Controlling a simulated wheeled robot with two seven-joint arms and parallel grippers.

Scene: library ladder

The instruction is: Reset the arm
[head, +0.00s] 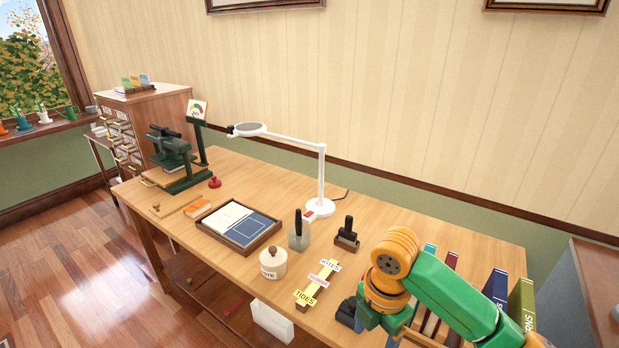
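My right arm (440,290), green and orange, comes in from the lower right and is bent over the right part of the wooden table (250,175). Its far end is low near the table's front edge. A dark part (346,312) shows beside it, and I cannot tell whether it is a gripper finger or an object on the table. The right gripper's fingertips cannot be made out. My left arm and gripper are not in view.
Near the arm are label strips (316,284), a white jar (273,263), a stamp holder (346,236) and upright books (496,287). A white lamp (320,207), a tray (239,226) and a green press (175,160) stand farther left.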

